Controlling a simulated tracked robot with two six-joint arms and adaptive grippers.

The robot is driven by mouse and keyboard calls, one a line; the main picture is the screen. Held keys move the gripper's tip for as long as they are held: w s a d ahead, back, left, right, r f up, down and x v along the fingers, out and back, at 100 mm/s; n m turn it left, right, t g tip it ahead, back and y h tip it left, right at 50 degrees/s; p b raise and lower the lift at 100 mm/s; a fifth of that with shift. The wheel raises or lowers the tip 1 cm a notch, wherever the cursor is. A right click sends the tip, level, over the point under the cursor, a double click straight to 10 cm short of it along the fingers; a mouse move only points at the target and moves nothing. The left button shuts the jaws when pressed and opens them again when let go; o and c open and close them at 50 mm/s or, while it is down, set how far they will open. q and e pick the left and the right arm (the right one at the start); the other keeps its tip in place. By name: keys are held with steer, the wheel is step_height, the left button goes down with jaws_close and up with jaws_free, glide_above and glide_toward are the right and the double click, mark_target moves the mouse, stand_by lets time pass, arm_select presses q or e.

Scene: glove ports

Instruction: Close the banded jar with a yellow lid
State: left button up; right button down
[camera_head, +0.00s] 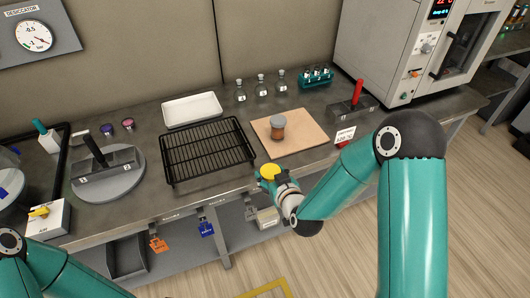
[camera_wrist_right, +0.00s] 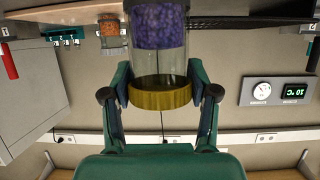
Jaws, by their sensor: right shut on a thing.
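In the head view my right gripper (camera_head: 268,181) is just in front of the bench's front edge, with a round yellow lid (camera_head: 268,171) at its fingers. In the right wrist view, which is upside down, my right gripper (camera_wrist_right: 162,92) is shut on a clear jar (camera_wrist_right: 158,62) with purple grains. The yellow lid (camera_wrist_right: 160,97) is on this jar's mouth end, between the fingers. Another jar (camera_head: 278,130) with orange-brown contents and a grey top stands on a wooden board (camera_head: 305,133); I cannot make out a band. Only links of my left arm show; its gripper is outside the view.
A black wire rack (camera_head: 207,150) lies left of the board, with a white tray (camera_head: 192,109) behind it. Several small bottles (camera_head: 261,84) and a teal tube rack (camera_head: 316,76) stand behind the board. A red-handled block (camera_head: 354,103) stands right. Two small discs (camera_head: 127,124) lie left.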

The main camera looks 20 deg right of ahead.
steer(key=s+a+n+g+y, duration=0.1)
steer(key=s+a+n+y, duration=0.2)
steer(key=a, duration=0.4)
steer(key=s+a+f+n+g+y, duration=0.1)
steer(key=s+a+n+g+y, duration=0.1)
steer(key=s+a+n+y, duration=0.2)
steer(key=s+a+y, duration=0.1)
steer(key=a, duration=0.2)
steer(key=shift+s+f, duration=0.25)
steer(key=shift+f, duration=0.05)
steer(key=shift+a, duration=0.1)
